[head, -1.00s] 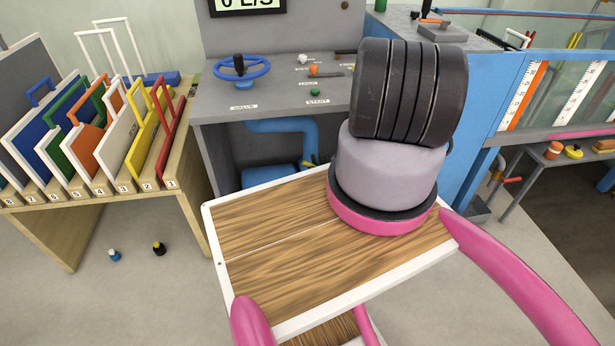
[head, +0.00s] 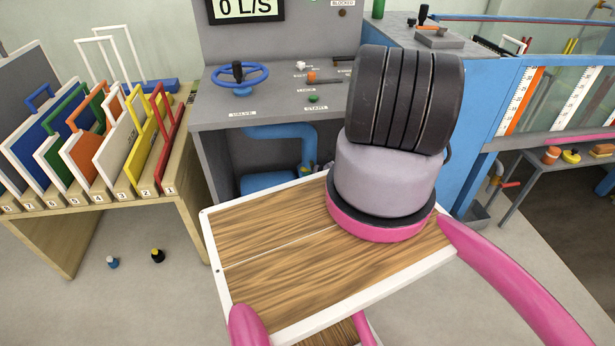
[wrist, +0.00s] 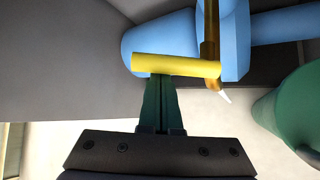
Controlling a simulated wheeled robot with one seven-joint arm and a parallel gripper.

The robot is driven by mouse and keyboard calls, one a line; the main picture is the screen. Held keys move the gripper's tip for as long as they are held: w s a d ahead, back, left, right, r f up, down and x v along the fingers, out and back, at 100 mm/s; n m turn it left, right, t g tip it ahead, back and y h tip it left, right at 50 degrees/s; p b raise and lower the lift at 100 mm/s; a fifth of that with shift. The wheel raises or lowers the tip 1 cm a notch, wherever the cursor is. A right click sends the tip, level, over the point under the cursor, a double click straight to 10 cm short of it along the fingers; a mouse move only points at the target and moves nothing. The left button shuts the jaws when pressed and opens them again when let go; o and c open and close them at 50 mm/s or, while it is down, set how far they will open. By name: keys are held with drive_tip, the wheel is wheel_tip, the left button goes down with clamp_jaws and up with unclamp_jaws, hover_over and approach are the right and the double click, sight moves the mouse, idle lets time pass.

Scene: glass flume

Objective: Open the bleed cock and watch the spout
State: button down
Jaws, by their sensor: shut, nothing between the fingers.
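In the wrist view, the bleed cock's yellow lever (wrist: 176,65) lies across the picture, joined at its right end to a brass stem (wrist: 211,35) on the blue pipe (wrist: 160,38). A small whitish tip, perhaps the spout (wrist: 224,97), points down and right below the stem; I see no water at it. My gripper (wrist: 162,78) is shut and empty, its green fingertips right at the lever's lower edge, left of its middle. I cannot tell whether they touch it. In the head view my arm hides most of this area.
A green rounded thing (wrist: 290,115) stands at right in the wrist view. In the head view, the grey console (head: 215,110) carries a blue handwheel (head: 240,76) and a display (head: 246,9) reading 0 L/S. A rack (head: 190,150) of coloured gates stands left. Two small bottles (head: 157,256) stand on the floor.

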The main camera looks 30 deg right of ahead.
drive_tip(key=shift+d+r, duration=0.2)
drive_tip(key=shift+r, duration=0.1)
drive_tip(key=shift+s+d+r, duration=0.2)
drive_tip(key=shift+d+r, duration=0.25)
drive_tip(key=shift+d, duration=0.2)
drive_tip(key=shift+s+d+r, duration=0.2)
drive_tip(key=shift+d+r, duration=0.2)
drive_tip(key=shift+d, duration=0.4)
idle(0.4)
